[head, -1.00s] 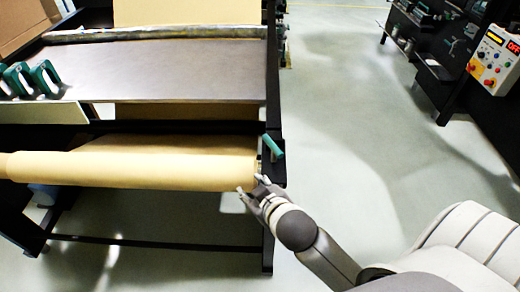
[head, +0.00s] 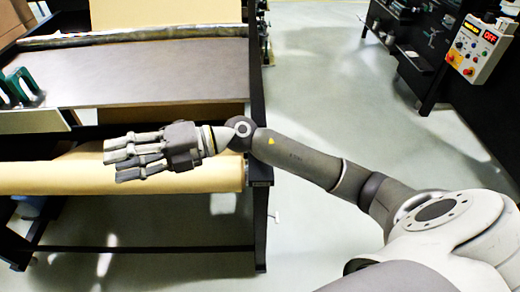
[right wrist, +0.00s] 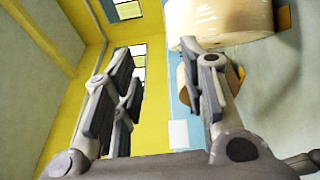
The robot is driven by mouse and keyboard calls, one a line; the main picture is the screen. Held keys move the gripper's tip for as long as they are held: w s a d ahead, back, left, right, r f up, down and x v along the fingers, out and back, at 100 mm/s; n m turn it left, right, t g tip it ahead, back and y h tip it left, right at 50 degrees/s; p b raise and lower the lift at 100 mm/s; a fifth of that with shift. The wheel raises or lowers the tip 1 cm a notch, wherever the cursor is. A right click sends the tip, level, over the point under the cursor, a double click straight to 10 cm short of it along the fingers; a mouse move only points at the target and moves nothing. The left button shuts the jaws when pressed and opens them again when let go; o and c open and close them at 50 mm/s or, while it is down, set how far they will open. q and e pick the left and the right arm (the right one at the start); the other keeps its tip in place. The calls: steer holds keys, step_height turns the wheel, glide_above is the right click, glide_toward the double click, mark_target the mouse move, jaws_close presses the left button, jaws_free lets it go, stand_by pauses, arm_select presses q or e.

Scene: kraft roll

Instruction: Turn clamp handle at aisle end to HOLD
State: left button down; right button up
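The kraft roll (head: 215,181) lies across the front of the dark bench frame (head: 259,205). The teal clamp handle at the roll's aisle end is not visible now; my right arm crosses that area. My right gripper (head: 118,157) is over the roll, left of the aisle end, with its fingers pointing left. In the right wrist view the fingers (right wrist: 160,70) stand apart with nothing between them. My left gripper is not in view.
Teal-handled tools (head: 19,86) stand on the bench top (head: 150,75) at left. A control box (head: 480,50) with a red OFF display is at upper right. The aisle floor (head: 330,95) is clear. The wrist view shows a wrapped roll (right wrist: 225,20).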

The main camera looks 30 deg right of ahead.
steer(key=w+d+f+n+g+h, duration=0.2)
steer(key=d+f+n+g+h, duration=0.1)
steer(key=d+f+h, duration=0.7)
steer(key=d+m+h, duration=0.1)
steer(key=d+h, duration=0.1)
steer(key=d, duration=0.5)
steer(key=d+r+m+g+h, duration=0.1)
steer(key=d+h, duration=0.2)
steer(key=d, duration=0.4)
steer(key=d+h, duration=0.2)
steer(key=d, duration=0.5)
steer(key=shift+w+d+r+m+h, duration=0.2)
steer(key=shift+w+d+m+h, duration=0.15)
steer(key=shift+w+m+h, duration=0.05)
steer(key=shift+d+f, duration=0.15)
step_height(320, 180, down, 10)
steer(key=p, duration=0.3)
steer(key=shift+f, duration=0.2)
